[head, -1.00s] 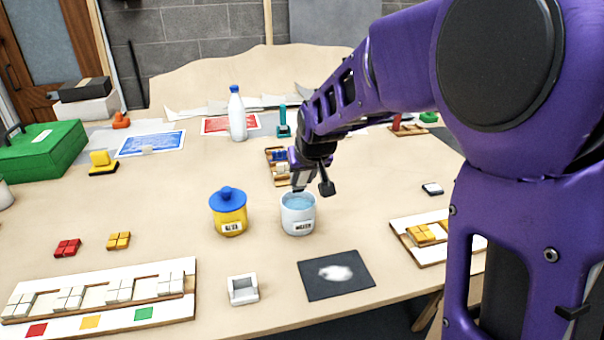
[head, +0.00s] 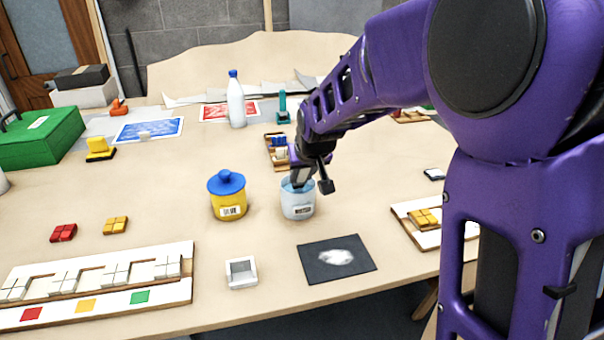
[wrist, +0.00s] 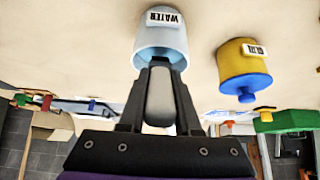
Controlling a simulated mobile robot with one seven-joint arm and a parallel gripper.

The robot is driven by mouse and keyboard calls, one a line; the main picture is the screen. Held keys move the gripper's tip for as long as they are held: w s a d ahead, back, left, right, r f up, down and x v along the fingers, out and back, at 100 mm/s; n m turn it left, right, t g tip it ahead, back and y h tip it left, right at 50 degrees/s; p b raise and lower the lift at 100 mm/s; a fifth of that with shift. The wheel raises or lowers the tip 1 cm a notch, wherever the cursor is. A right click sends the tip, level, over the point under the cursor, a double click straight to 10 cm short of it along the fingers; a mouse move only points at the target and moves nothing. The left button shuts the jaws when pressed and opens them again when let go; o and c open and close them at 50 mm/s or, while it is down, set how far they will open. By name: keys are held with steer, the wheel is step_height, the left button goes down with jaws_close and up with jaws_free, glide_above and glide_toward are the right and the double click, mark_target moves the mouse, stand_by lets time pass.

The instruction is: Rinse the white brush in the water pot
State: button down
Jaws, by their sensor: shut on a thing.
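The water pot (head: 298,208) is a pale blue-white cup with a label, standing on the table right of the yellow pot. In the wrist view the water pot (wrist: 162,38) carries a label reading WATER. My gripper (head: 299,182) is at the pot's mouth, pointing down into it. In the wrist view my gripper (wrist: 160,70) is shut on a pale, rounded handle, the white brush (wrist: 160,98). The brush's far end is hidden at the pot, so I cannot tell how deep it is in the water.
A yellow pot with blue lid (head: 228,196) stands close left of the water pot. A black card with a white smear (head: 337,258) and a small white square dish (head: 241,272) lie in front. A tile rack (head: 100,285) is at front left. A white bottle (head: 236,100) stands behind.

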steer(key=shift+f+b, duration=0.55)
steer(key=shift+f, duration=0.1)
stand_by(1.6)
steer(key=shift+r+p, duration=2.35)
steer(key=shift+r, duration=1.25)
